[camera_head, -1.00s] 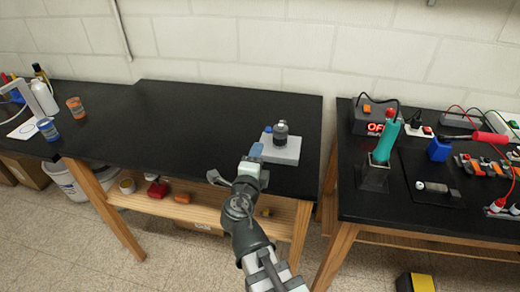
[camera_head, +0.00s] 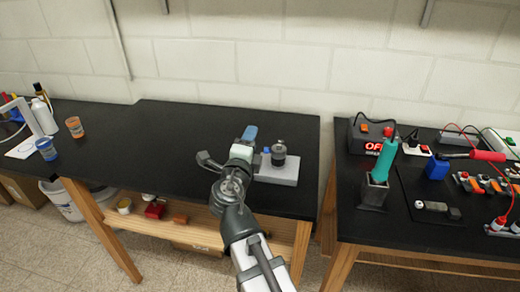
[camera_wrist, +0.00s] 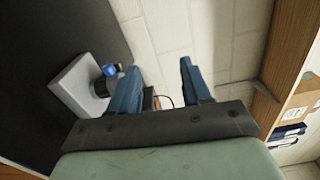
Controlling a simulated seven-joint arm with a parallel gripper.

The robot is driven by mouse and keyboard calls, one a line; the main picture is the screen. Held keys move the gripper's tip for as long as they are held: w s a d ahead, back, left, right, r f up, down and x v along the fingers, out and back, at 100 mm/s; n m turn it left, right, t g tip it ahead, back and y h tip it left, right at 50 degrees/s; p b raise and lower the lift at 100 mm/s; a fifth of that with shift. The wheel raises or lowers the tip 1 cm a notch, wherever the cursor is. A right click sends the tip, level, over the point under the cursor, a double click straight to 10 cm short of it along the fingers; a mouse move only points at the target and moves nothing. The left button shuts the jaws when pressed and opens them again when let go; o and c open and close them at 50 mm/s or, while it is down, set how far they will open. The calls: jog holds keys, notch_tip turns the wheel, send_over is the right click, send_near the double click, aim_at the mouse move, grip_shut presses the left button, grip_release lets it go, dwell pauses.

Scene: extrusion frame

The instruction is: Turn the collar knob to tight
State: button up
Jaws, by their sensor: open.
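The collar knob looks to be the dark cylinder (camera_head: 279,153) standing upright on a pale grey block (camera_head: 278,174) near the right end of the left bench. My gripper (camera_head: 249,133) is just left of the block, blue fingers pointing toward the wall. In the wrist view my gripper (camera_wrist: 160,72) is open with nothing between its fingers. There the grey block (camera_wrist: 75,88), dark cylinder (camera_wrist: 101,88) and blue part (camera_wrist: 110,69) lie left of the fingers, the cylinder partly behind the left one.
The black bench top (camera_head: 170,140) left of my gripper is clear. An orange cup (camera_head: 75,127) and a blue cup (camera_head: 46,149) stand at the far left. Across a gap, the right bench (camera_head: 400,240) holds a teal-handled tool in a stand (camera_head: 374,190) and electrical parts. The white wall is behind.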

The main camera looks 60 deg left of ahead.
jog(key=w+a+r+m+h, duration=0.2)
jog(key=w+a+r, duration=0.1)
jog(key=a+r, duration=0.5)
jog(key=m+g+h, duration=0.6)
jog(key=m+h, duration=0.5)
jog(key=m, duration=2.3)
send_near(266, 150)
jog(key=x, duration=0.5)
jog(key=a+x, duration=0.1)
jog(key=x, duration=0.2)
jog(key=shift+s+f, duration=0.1)
jog(key=shift+s, duration=0.05)
